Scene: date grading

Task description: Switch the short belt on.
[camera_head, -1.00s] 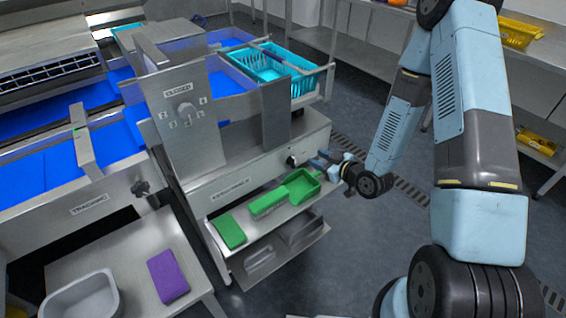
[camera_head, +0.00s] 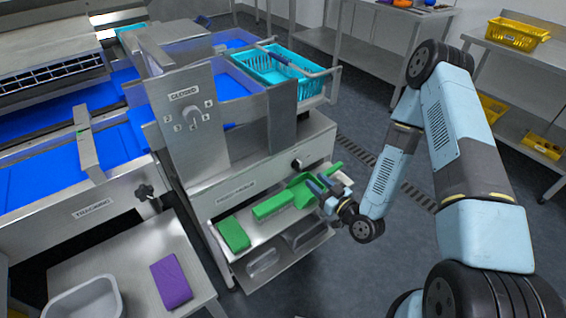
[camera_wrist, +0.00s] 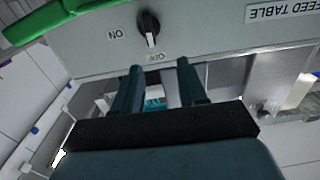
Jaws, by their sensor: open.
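A black rotary knob (camera_wrist: 149,28) sits on a grey panel, with ON printed on one side and OFF on the other in the wrist view. Its white mark appears to point toward OFF. The knob also shows in the head view (camera_head: 297,163), on the front of the steel machine. My gripper (camera_head: 318,184) is open and empty, below and right of the knob, in front of the green scoop. In the wrist view my gripper's two fingers (camera_wrist: 158,72) are apart, with their tips near the OFF label and short of the knob. Nothing hides the knob.
A green scoop (camera_head: 303,192), a green brush (camera_head: 270,207) and a green block (camera_head: 232,234) lie on the shelf below the panel. A FEED TABLE label (camera_wrist: 281,12) is beside the knob. A dial marked CLOSED (camera_head: 192,117) is on the upright plate. Open floor lies right.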

